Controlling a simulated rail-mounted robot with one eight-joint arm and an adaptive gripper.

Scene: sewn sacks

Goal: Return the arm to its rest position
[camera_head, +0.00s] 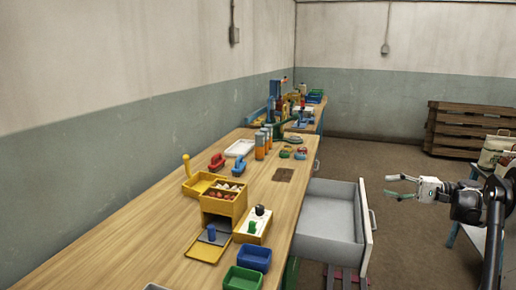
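My gripper (390,185) is at the right of the head view, at the end of my arm. It has a white body and two thin greenish fingers pointing left. The fingers are spread apart with nothing visible between them, so it looks open and empty. It appears in the picture to the right of the open drawer (326,215). My arm reaches in from the right edge, and its dark wrist and joints show behind the gripper.
A long wooden workbench (130,245) runs along the left wall. Wooden pallets (463,130) stand at the back right. Open floor lies between.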

